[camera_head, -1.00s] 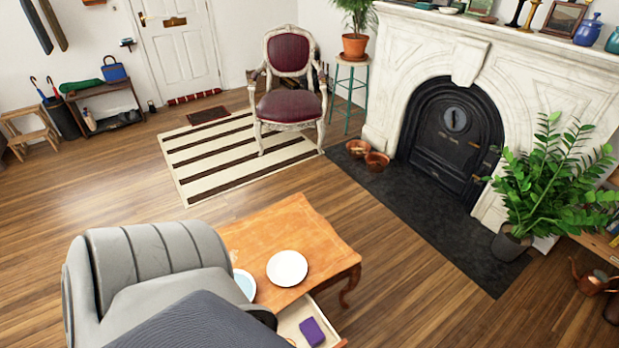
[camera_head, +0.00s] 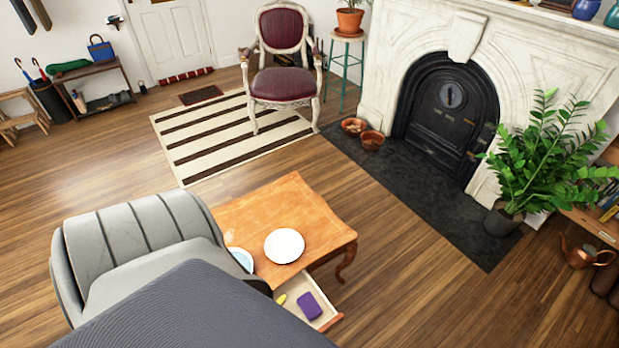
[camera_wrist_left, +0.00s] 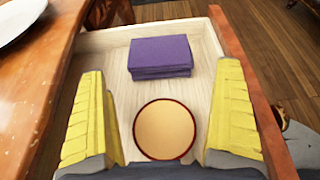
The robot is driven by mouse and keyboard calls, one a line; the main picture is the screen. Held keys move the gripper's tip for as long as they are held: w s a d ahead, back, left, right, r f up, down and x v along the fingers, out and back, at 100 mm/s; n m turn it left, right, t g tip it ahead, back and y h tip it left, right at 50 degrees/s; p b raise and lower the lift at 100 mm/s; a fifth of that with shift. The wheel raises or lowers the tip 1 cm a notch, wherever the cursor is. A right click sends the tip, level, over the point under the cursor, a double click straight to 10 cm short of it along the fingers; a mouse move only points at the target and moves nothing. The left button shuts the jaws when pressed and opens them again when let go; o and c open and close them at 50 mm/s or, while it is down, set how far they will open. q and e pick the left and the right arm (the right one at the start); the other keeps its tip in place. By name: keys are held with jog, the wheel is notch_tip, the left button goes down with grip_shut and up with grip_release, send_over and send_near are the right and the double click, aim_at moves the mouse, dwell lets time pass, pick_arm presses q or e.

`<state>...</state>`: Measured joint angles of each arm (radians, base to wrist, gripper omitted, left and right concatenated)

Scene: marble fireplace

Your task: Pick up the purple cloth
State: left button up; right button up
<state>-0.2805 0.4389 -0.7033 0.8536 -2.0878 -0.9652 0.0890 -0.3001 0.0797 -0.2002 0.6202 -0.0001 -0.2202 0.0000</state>
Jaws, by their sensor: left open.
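The purple cloth (camera_head: 309,305) lies folded in the open drawer (camera_head: 328,322) of the wooden table. In the left wrist view the cloth (camera_wrist_left: 160,57) is a flat, layered block towards the drawer's far end. My left gripper (camera_wrist_left: 161,72) has its two yellow fingers spread wide, one on each side of the view, with nothing between them touching the pads. The cloth lies beyond and between the fingertips, apart from them. In the head view only a yellow fingertip (camera_head: 281,299) shows at the drawer's left. My right gripper is not in view.
A round tan disc with a red rim (camera_wrist_left: 164,130) lies in the drawer, nearer than the cloth. White plates (camera_head: 284,245) stand on the wooden table (camera_head: 300,205). A grey armchair (camera_head: 135,240) is left of the table.

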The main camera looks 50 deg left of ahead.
pick_arm(q)
jog(key=shift+r+x, duration=0.2)
jog(key=shift+x, duration=2.6)
jog(key=shift+w, duration=0.1)
jog(key=c, duration=0.9)
